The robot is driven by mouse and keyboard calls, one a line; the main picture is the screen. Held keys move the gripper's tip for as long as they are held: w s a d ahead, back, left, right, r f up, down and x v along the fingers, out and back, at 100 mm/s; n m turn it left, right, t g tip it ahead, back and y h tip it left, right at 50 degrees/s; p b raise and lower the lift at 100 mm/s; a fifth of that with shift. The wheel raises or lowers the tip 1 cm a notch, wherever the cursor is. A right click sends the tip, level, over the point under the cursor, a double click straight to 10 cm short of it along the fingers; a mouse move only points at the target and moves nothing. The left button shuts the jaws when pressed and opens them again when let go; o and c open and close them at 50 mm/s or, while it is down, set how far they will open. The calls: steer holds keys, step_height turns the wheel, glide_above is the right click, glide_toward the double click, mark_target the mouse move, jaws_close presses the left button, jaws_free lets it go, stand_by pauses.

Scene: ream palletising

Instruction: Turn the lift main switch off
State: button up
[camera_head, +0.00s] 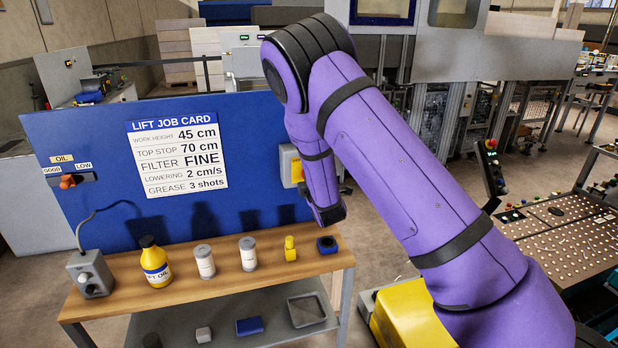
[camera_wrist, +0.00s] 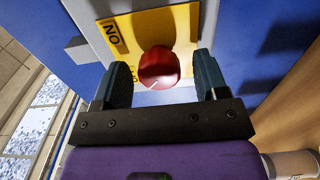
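The lift main switch shows in the wrist view as a round red knob (camera_wrist: 159,66) on a yellow plate (camera_wrist: 183,22). A label reading ON, upside down in this view, is at the plate's upper left. A second label beside the knob is mostly hidden. My gripper (camera_wrist: 162,74) is open, with one dark finger on each side of the knob and visible gaps between them. In the head view, a pale box with a yellow face (camera_head: 291,166) shows on the blue panel beside my arm.
The blue panel (camera_head: 262,120) carries a lift job card (camera_head: 178,145). Below it, a wooden bench (camera_head: 210,286) holds a yellow oil bottle (camera_head: 155,263), two pale cans, a small yellow object and a grey box with a cable (camera_head: 90,272). A control console (camera_head: 560,215) stands at right.

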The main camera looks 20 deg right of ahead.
steer(key=s, duration=1)
steer(key=shift+s, duration=0.4)
steer(key=s+d+r+m+g, duration=0.2)
steer(key=s+r+m+g, duration=0.3)
steer(key=r, duration=0.3)
steer(key=s+d+r+m+g, duration=0.2)
steer(key=s+d+r+m, duration=0.15)
steer(key=r+m, duration=0.45)
steer(key=s+r+m+g, duration=0.2)
steer(key=s+r, duration=0.3)
steer(key=s, duration=0.9)
steer(key=s+d+r+m+g, duration=0.1)
steer(key=s+r+m+g, duration=0.2)
steer(key=s, duration=1.1)
steer(key=shift+s+d+r+g, duration=0.2)
steer(key=shift+s+r+g, duration=0.15)
steer(key=shift+r, duration=0.6)
